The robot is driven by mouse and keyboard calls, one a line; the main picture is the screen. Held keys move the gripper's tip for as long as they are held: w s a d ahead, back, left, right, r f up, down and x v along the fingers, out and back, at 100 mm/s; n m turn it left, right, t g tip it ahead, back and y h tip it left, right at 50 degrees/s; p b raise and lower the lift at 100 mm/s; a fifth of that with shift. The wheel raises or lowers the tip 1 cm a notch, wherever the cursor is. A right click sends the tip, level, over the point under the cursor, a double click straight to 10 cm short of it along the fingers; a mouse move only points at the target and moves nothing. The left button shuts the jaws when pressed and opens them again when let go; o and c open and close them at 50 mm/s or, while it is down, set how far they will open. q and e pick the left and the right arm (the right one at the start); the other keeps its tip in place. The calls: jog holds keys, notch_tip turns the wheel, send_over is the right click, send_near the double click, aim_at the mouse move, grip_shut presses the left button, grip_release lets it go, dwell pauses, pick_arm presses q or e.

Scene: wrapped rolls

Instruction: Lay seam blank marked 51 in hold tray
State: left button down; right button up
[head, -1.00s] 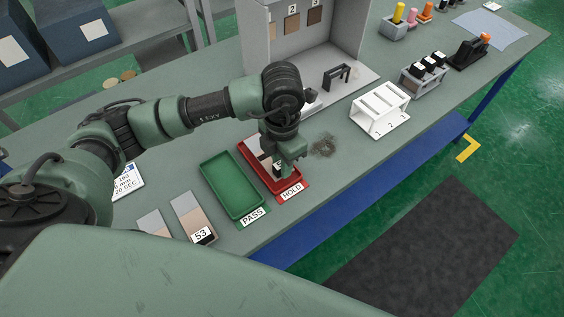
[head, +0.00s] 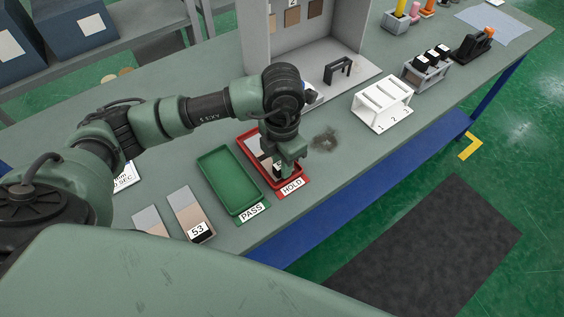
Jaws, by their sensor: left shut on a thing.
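The red hold tray (head: 297,178), labelled HOLD, stands on the bench beside the green pass tray (head: 228,178). My left gripper (head: 282,172) points down inside the hold tray and is shut on a seam blank (head: 257,149). The blank's pale and brownish part shows in the tray beside the gripper. Its marked end is mostly hidden by the fingers, so I cannot read the number. I cannot tell whether the blank rests on the tray floor. My right gripper is not in view.
A blank marked 53 (head: 188,208) and another blank (head: 149,220) lie left of the pass tray. A white slotted rack (head: 381,104) and a dark smudge (head: 325,139) are right of the hold tray. A grey booth (head: 300,50) stands behind.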

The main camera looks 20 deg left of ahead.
pick_arm(q)
jog(key=c, duration=1.2)
grip_release()
jog(key=shift+o, duration=0.2)
jog(key=shift+w+a+r+b, duration=0.1)
jog(key=shift+r+b, duration=0.25)
jog(key=shift+r, duration=1.65)
jog(key=shift+a+r+b, duration=0.1)
jog(key=shift+r+b, duration=0.2)
jog(key=shift+r, duration=1.65)
